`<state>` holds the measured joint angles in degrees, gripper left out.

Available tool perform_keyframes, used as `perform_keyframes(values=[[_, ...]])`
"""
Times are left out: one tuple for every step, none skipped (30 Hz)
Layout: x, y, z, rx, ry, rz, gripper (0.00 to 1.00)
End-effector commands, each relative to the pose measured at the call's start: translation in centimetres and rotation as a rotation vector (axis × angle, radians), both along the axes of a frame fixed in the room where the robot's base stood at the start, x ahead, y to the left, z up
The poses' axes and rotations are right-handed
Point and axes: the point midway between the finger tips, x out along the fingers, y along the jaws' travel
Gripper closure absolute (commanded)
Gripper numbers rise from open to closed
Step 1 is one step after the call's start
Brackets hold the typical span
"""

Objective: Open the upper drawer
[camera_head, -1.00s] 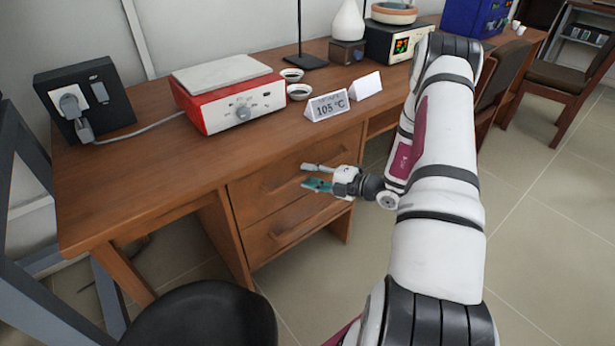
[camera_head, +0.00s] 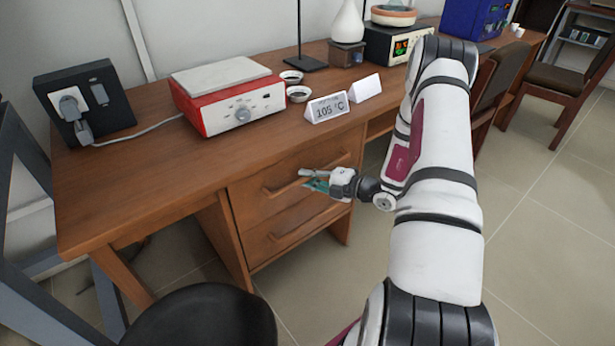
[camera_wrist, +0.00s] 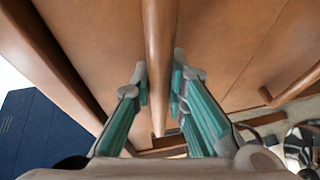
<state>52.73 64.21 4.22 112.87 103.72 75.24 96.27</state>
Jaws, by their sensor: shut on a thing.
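The upper drawer (camera_head: 244,202) is the wooden drawer front under the desk top in the head view, and it looks closed. Its bar handle (camera_head: 281,187) runs across the front. My gripper (camera_head: 306,178) is at the right part of this handle, with its teal-padded fingers on either side of the bar. In the wrist view the handle (camera_wrist: 158,30) runs down between the two fingers, and my gripper (camera_wrist: 159,82) is shut on it. Part of the handle and drawer front is hidden behind my gripper.
The lower drawer (camera_head: 263,253) with its own handle (camera_head: 290,232) is just below. A black stool seat (camera_head: 200,318) stands front left. The desk top (camera_head: 150,170) carries a red hotplate (camera_head: 232,95), small bowls and a 105 °C sign (camera_head: 327,107).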

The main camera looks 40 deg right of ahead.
Motion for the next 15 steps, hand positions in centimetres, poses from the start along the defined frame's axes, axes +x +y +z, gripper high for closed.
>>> perform_keyframes(values=[[-0.5,-0.1,0.1,0.003,0.002,-0.003,1.0],[-0.8,-0.1,0.1,0.004,0.002,-0.003,1.0],[-1.4,-0.1,0.1,0.004,0.002,-0.003,1.0],[-1.8,-0.1,0.1,0.004,0.002,-0.003,1.0],[-2.4,-0.1,0.1,0.005,0.002,-0.004,1.0],[-3.1,-0.2,0.1,0.007,0.003,-0.004,1.0],[-3.8,-0.2,0.2,0.006,0.003,-0.004,1.0],[-4.4,-0.2,0.2,0.005,0.003,-0.005,1.0],[-5.4,-0.3,0.2,0.007,0.005,-0.005,1.0],[-6.2,-0.3,0.2,0.007,0.005,-0.005,1.0],[-7.0,-0.3,0.2,0.007,0.005,-0.005,1.0],[-8.1,-0.4,0.2,0.007,0.005,-0.006,1.0],[-9.0,-0.4,0.2,0.008,0.005,-0.007,1.0],[-9.8,-0.4,0.2,0.007,0.005,-0.006,1.0],[-10.9,-0.4,0.2,0.006,0.004,-0.005,1.0]])
